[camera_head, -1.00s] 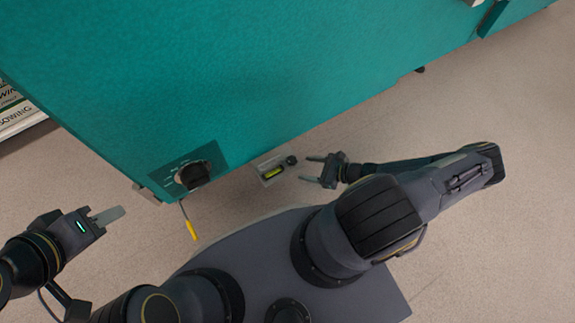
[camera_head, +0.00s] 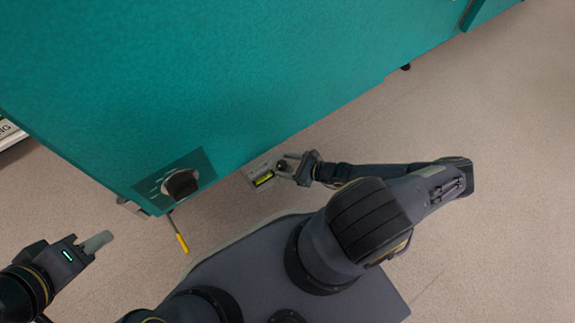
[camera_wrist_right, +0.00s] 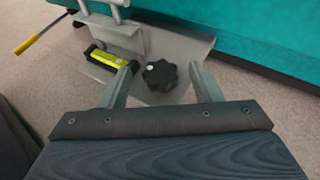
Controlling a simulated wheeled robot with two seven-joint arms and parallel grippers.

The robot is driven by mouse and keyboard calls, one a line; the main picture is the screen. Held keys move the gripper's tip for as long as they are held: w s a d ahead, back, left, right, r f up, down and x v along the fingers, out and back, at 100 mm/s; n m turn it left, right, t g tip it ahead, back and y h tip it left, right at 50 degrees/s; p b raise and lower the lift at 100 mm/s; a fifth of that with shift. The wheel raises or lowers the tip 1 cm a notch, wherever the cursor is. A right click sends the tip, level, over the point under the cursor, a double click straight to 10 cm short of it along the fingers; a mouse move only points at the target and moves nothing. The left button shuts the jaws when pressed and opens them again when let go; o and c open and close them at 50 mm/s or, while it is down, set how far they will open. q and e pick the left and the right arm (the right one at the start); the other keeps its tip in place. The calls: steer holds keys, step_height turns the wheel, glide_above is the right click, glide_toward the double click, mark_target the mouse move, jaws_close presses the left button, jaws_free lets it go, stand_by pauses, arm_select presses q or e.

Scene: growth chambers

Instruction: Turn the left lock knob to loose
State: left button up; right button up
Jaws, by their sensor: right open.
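A black star-shaped lock knob (camera_wrist_right: 160,75) sits on a grey metal bracket (camera_wrist_right: 180,48) in the right wrist view. In the head view the knob (camera_head: 282,166) is a small dark spot at the foot of the teal chamber. My right gripper (camera_head: 288,167) is open, its fingers on either side of the knob. In the wrist view the fingertips (camera_wrist_right: 162,70) straddle the knob, with gaps visible on both sides. My left gripper (camera_head: 97,242) is off at the lower left, away from the chamber; its finger opening cannot be made out.
A yellow-green level vial (camera_wrist_right: 108,57) sits on the bracket beside the knob. A larger black dial (camera_head: 181,184) is on a dark plate on the teal chamber (camera_head: 230,80). A yellow-handled lever (camera_head: 182,243) hangs below it. The floor at right is clear.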

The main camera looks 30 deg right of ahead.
steer(key=c, duration=1)
steer(key=n+g+y+b, duration=0.1)
steer(key=n+y, duration=0.1)
steer(key=n+g+b, duration=0.1)
steer(key=shift+w+d+f+g+y+b, duration=0.1)
steer(key=shift+w+d+g+y+b, duration=0.2)
steer(key=shift+y+b, duration=0.1)
steer(key=n+g+y, duration=0.1)
steer(key=n+g, duration=0.1)
steer(key=n, duration=0.1)
steer(key=shift+w+g+y, duration=0.15)
steer(key=shift+g+y, duration=0.15)
steer(key=n+g, duration=0.1)
steer(key=g, duration=0.1)
steer(key=n+g, duration=0.1)
steer(key=n, duration=0.1)
steer(key=n+g+y, duration=0.1)
steer(key=g, duration=0.1)
steer(key=shift+w+d+n+g, duration=0.15)
steer(key=shift+w+n+g, duration=0.15)
steer(key=shift+w+n, duration=0.1)
steer(key=o, duration=1)
